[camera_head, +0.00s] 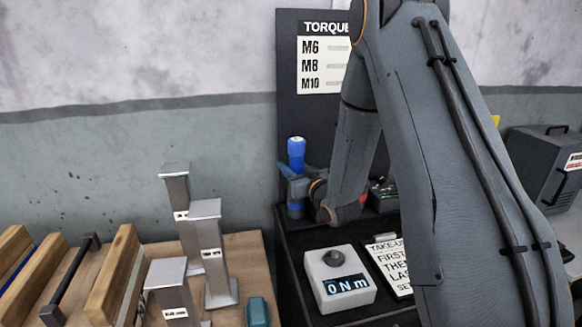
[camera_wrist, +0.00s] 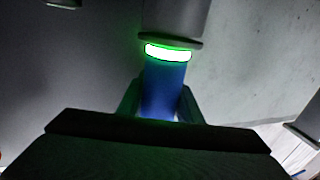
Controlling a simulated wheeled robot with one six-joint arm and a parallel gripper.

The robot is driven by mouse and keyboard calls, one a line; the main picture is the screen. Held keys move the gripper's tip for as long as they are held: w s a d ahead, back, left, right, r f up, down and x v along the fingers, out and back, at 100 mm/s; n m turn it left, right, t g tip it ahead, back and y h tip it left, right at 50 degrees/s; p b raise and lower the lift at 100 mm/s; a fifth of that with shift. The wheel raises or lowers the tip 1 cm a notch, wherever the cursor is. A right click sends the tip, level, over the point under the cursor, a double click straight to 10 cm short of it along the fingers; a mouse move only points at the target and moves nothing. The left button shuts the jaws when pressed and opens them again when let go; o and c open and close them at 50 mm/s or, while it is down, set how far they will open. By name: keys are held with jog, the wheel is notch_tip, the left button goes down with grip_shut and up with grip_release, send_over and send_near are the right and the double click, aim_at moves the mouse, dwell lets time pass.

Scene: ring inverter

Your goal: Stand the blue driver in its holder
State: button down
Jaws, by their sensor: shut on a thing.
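The blue driver (camera_head: 296,153) stands upright at the back of the dark bench, below the torque board. My gripper (camera_head: 294,186) reaches it from the right and is shut around its middle. In the wrist view, the driver's blue body (camera_wrist: 163,88) sits between the two fingers of my gripper (camera_wrist: 160,108). A bright green ring (camera_wrist: 168,52) glows at the end of the blue part, against a grey round piece. The driver's lower end is partly hidden by my gripper. I cannot make out the holder clearly or tell whether the driver is seated in it.
A white torque readout box (camera_head: 340,279) showing 0 Nm stands in front of my gripper, with a printed card (camera_head: 392,262) beside it. Several grey metal posts (camera_head: 208,245) stand on the wooden bench at left. A grey case (camera_head: 545,165) is at right.

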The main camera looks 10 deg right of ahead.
jog(key=shift+f, duration=0.1)
dwell(0.5)
jog(key=c, duration=1.2)
grip_release()
jog(key=shift+f, duration=0.15)
